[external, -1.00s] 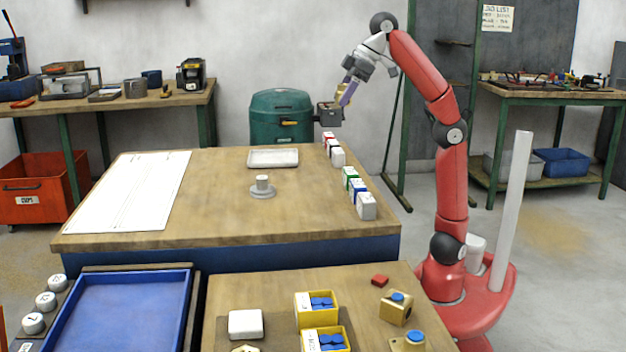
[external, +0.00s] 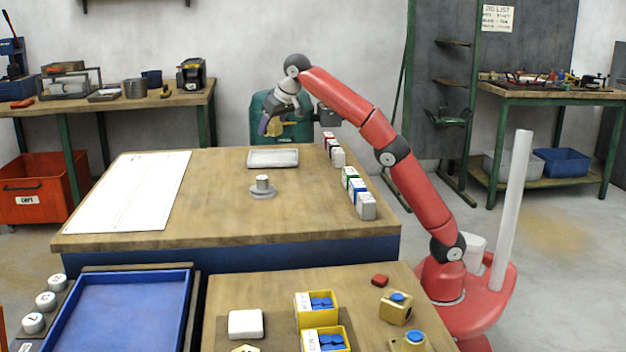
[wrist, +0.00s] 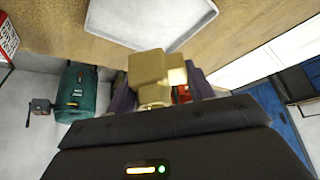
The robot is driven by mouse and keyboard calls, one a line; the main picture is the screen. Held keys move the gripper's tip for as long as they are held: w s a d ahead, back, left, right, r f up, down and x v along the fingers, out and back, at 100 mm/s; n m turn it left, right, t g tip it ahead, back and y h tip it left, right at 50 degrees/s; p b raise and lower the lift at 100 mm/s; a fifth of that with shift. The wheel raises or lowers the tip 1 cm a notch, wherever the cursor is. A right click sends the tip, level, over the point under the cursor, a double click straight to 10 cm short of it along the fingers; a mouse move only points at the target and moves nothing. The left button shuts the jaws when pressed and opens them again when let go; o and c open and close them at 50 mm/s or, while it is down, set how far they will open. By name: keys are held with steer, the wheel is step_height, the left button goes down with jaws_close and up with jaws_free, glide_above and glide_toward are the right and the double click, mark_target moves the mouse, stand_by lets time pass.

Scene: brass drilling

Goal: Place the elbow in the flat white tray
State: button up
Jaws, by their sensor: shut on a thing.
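The brass elbow (wrist: 156,75) is in my gripper, in front of the camera in the wrist view. My gripper (external: 268,128) is shut on it and holds it in the air near the far edge of the wooden table. The elbow shows only as a small brass patch in the external view (external: 277,130). The flat white tray (external: 273,165) lies on the table near its far edge, just below and in front of my gripper. It looks empty. Its rim shows at the top of the wrist view (wrist: 141,47), apart from the elbow.
A row of small white, red, green and blue boxes (external: 357,192) stands along the table's right side. A white sheet (external: 130,190) covers the left side. A green drum (external: 262,118) stands behind the table.

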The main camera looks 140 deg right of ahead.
mark_target(269, 158)
step_height(269, 158, down, 2)
steer(key=shift+a, duration=0.15)
steer(key=shift+f+b, duration=1.05)
steer(key=shift+f, duration=1.55)
steer(key=shift+f, duration=0.2)
steer(key=o, duration=1.4)
steer(key=shift+r, duration=0.1)
steer(key=shift+a+r, duration=0.1)
steer(key=shift+r, duration=0.2)
steer(key=p+v, duration=0.2)
steer(key=v, duration=0.9)
steer(key=shift+a+r, duration=0.1)
steer(key=shift+r, duration=0.1)
